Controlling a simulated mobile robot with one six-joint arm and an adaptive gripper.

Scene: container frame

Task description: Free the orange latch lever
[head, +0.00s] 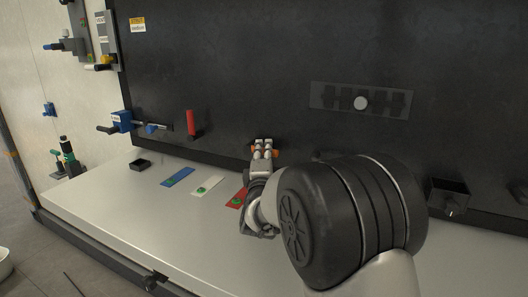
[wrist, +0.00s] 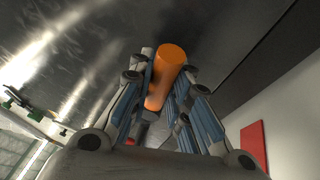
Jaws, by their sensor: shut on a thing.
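The orange latch lever (wrist: 168,66) shows in the wrist view as an orange cylinder between the two fingers of my gripper (wrist: 163,98). The fingers are shut on it, one on each side. In the head view my gripper (head: 263,148) is against the lower part of the dark panel, and only small orange bits of the lever (head: 253,149) show beside the fingers. The lever's base and mount are hidden behind my gripper and arm.
Blue (head: 178,177), white (head: 208,185) and red (head: 237,199) plates lie on the pale ledge. A dark open box (head: 448,195) is at right.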

